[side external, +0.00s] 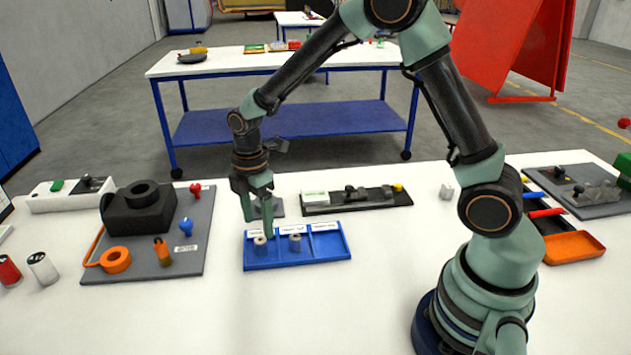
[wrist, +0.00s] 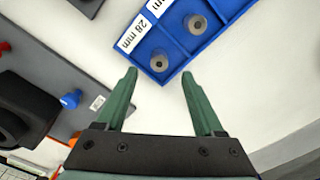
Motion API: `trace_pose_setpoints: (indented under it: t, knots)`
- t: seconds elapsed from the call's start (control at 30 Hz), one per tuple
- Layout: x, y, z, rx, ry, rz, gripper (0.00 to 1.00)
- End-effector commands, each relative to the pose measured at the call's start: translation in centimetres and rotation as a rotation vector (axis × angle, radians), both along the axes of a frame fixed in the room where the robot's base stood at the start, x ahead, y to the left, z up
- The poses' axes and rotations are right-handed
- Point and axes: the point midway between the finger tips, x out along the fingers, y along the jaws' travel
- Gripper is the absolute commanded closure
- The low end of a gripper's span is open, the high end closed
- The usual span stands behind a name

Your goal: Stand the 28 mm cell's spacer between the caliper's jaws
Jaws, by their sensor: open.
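The blue tray (side external: 297,262) has three labelled cells. The 28 mm label (wrist: 134,33) shows in the wrist view on the end cell, which is the left one in the side view. A grey ring-shaped spacer (wrist: 159,62) stands in that cell, its hole facing up; it also shows in the side view (side external: 260,239). My gripper (side external: 258,224) is open and empty above this cell. In the wrist view its green fingertips (wrist: 159,75) are apart, with the spacer just ahead of the gap. A long dark rail device (side external: 357,199) behind the tray may be the caliper; its jaws are unclear.
A second spacer (side external: 295,242) stands in the middle cell; the right cell looks empty. A grey board (side external: 190,250) with a black block (side external: 140,208) lies left of the tray. An orange tray (side external: 573,247) is at right. The table in front is clear.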

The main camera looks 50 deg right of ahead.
Motion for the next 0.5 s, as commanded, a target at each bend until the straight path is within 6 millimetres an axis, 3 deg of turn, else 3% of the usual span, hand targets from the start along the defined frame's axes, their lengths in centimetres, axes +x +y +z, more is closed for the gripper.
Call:
trace_pose_setpoints:
  t: [0.23, 0.5]
  knots:
    - [0.0, -0.1, -1.9, -0.001, 0.002, -0.001, 0.3]
    - [0.1, -0.1, -5.5, 0.0, 0.002, -0.001, 0.3]
